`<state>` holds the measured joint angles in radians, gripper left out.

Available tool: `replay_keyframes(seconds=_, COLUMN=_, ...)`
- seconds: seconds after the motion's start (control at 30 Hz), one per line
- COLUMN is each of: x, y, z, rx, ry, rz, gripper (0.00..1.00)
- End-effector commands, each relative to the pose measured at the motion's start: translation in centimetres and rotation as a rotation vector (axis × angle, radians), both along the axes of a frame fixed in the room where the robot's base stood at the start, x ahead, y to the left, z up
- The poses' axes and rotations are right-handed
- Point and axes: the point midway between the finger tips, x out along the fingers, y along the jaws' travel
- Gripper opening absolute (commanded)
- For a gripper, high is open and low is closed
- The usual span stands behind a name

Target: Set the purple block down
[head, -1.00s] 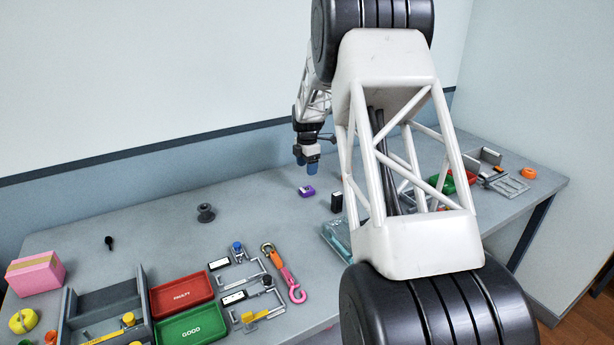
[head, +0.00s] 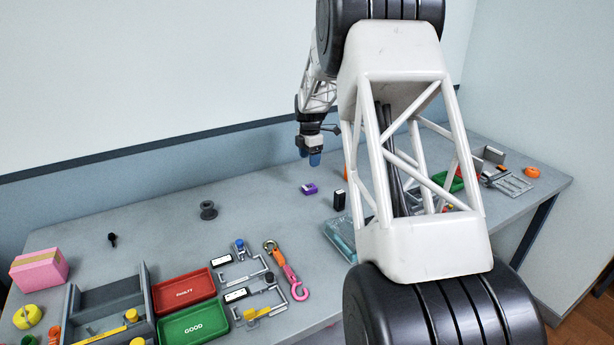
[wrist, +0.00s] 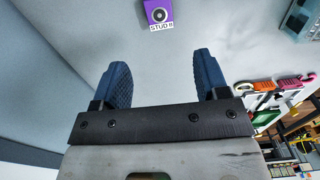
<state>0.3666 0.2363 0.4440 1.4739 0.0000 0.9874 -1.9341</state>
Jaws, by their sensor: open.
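The purple block (head: 310,188) rests on the grey table near the back, apart from my gripper. In the wrist view the purple block (wrist: 157,14) shows at the top edge, partly cut off, with a round dark mark and a label that seems to read "STUD B". My gripper (head: 309,160) hangs above the table, behind and above the block. In the wrist view my gripper's two blue fingers (wrist: 160,85) are spread wide with nothing between them.
A black upright block (head: 339,200) stands right of the purple block, and a grey spool (head: 208,210) to its left. A clear teal container (head: 341,234), a red tray (head: 184,290) and a green tray (head: 194,323) lie nearer the front.

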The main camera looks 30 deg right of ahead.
Motion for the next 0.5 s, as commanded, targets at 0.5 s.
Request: replay_keyframes(seconds=0.5, x=-6.0, y=7.2, z=7.1, rx=-0.009, ry=-0.039, rz=-0.24, gripper=0.68)
